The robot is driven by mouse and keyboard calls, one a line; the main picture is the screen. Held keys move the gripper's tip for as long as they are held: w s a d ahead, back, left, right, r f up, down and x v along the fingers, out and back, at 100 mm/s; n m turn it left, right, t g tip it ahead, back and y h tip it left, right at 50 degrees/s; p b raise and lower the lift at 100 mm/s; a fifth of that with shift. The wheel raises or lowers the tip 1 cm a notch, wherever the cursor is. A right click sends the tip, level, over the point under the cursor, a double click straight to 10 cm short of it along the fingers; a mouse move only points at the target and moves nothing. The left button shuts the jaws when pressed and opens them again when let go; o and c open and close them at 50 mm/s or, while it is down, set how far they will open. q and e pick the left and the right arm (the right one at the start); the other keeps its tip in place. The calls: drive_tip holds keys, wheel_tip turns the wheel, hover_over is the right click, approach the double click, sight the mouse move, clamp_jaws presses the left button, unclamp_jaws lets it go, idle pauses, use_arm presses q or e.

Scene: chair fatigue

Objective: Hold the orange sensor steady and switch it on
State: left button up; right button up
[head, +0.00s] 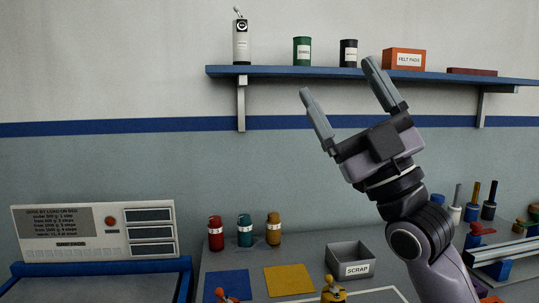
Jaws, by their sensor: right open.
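I cannot tell for certain which thing is the orange sensor. An orange-amber canister (273,229) with a pale band stands upright at the back of the bench, right of a teal canister (245,231) and a red one (215,234). An orange-red piece (228,299) and a yellow piece (333,291) are cut off by the bottom edge. No switch can be made out. My right gripper (337,77) is open and empty, raised in front of the wall with its fingers pointing up. It is well above the bench things. My left gripper is out of view.
A blue shelf (300,73) with a spray can, two tins and a felt pads box (404,59) is behind my right gripper. A grey scrap bin (352,260), a blue mat and a yellow mat lie below.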

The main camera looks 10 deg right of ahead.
drive_tip(key=w+a+f+m+g+h, duration=0.1)
drive_tip(key=a+f+m+g+h, duration=0.2)
drive_tip(key=f, duration=1.1)
drive_tip(key=w+a+f+m+g+h, duration=0.2)
drive_tip(key=a+f+m+g+h, duration=0.1)
drive_tip(key=f, duration=1.1)
drive_tip(key=w+a+f+m+g+h, duration=0.1)
drive_tip(key=a+f+m+g+h, duration=0.2)
drive_tip(key=f, duration=1.1)
drive_tip(key=shift+w+a+f+g, duration=0.1)
drive_tip(key=shift+a+f+g, duration=0.05)
drive_tip(key=shift+a+g, duration=0.6)
drive_tip(key=shift+w+a+f+g, duration=0.1)
drive_tip(key=shift+a+g, duration=0.45)
drive_tip(key=shift+a, duration=0.25)
drive_tip(key=shift+w+d+f+m+g+h, duration=0.15)
drive_tip(key=shift+f+m, duration=0.1)
drive_tip(key=shift+f, duration=0.15)
drive_tip(key=shift+d+f+m+g+h, duration=0.15)
drive_tip(key=shift+f+m, duration=0.1)
drive_tip(key=shift+f, duration=0.15)
drive_tip(key=shift+w+a+f, duration=0.2)
drive_tip(key=shift+w+a, duration=0.05)
drive_tip(key=shift+x, duration=3.3)
drive_tip(key=c, duration=1.1)
